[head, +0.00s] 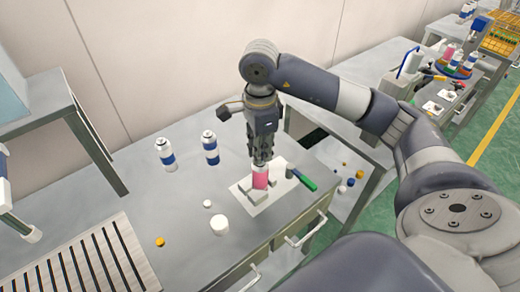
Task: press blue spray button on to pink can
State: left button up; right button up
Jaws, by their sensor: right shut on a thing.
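The pink can (260,178) stands upright in a grey holder (256,194) on a white plate on the table. My right gripper (261,159) points straight down at the top of the pink can, with its fingers close together. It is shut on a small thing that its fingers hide. I cannot see the blue spray button, nor whether anything touches the can's top. My left gripper is not in view.
Two blue-and-white cans (165,152) stand left of the holder. A green-handled tool (304,180) lies to its right. A white jar (219,225), small white pieces and an orange cap (159,241) lie in front. A slotted rack (92,262) is at front left.

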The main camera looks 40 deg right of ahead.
jog(key=o, duration=0.7)
jog(key=o, duration=0.6)
jog(key=shift+r+p, duration=2)
jog(key=shift+r, duration=1.55)
